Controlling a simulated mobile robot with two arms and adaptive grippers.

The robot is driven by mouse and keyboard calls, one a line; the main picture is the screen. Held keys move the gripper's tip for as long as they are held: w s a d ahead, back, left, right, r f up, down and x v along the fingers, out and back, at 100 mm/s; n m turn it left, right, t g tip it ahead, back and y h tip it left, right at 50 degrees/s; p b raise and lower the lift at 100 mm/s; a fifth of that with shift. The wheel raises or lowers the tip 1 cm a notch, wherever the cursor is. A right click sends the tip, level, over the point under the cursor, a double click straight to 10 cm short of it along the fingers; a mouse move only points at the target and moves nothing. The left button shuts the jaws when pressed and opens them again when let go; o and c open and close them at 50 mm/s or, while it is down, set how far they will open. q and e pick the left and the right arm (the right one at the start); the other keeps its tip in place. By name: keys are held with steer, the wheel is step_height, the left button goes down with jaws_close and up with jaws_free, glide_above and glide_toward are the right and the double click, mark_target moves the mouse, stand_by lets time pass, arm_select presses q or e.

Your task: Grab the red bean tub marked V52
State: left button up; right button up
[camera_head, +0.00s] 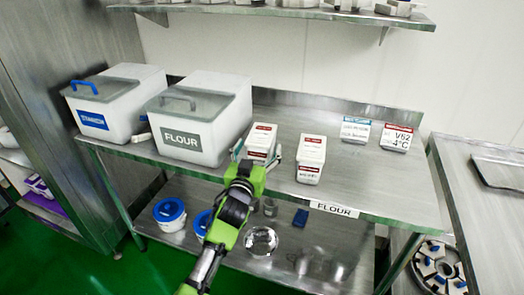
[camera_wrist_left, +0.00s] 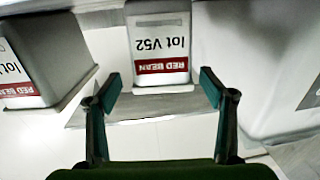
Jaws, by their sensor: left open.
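The red bean tub marked V52 (camera_wrist_left: 160,45) is white with a red band reading RED BEAN and "lot V52", upside down in the left wrist view. In the head view the tub (camera_head: 261,138) stands upright on the steel table, right of the flour bin. My left gripper (camera_head: 257,156) is open at its front, one finger toward each side; it also shows in the wrist view (camera_wrist_left: 160,84). Gaps show between the fingers and the tub. A second red bean tub (camera_head: 311,153) stands to its right; its lot number is cut off in the wrist view (camera_wrist_left: 30,62).
The flour bin (camera_head: 199,138) stands close on the left, with a blue-handled bin (camera_head: 118,106) beyond. The table (camera_head: 390,185) is clear at front right.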

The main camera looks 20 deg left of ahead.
mark_target(262, 133)
arm_select(q)
steer(key=shift+w+a, duration=0.1)
steer(key=shift+w, duration=0.75)
steer(key=w+b, duration=0.1)
steer(key=w, duration=0.2)
steer(key=w+b, duration=0.1)
steer(key=shift+w+a+r+b, duration=0.15)
steer(key=shift+w+a+b, duration=0.15)
steer(key=shift+b, duration=0.05)
steer(key=shift+r, duration=0.15)
steer(key=c, duration=1.8)
steer(key=shift+w+r, duration=0.1)
steer(key=shift+r, duration=0.1)
steer(key=shift+c, duration=0.9)
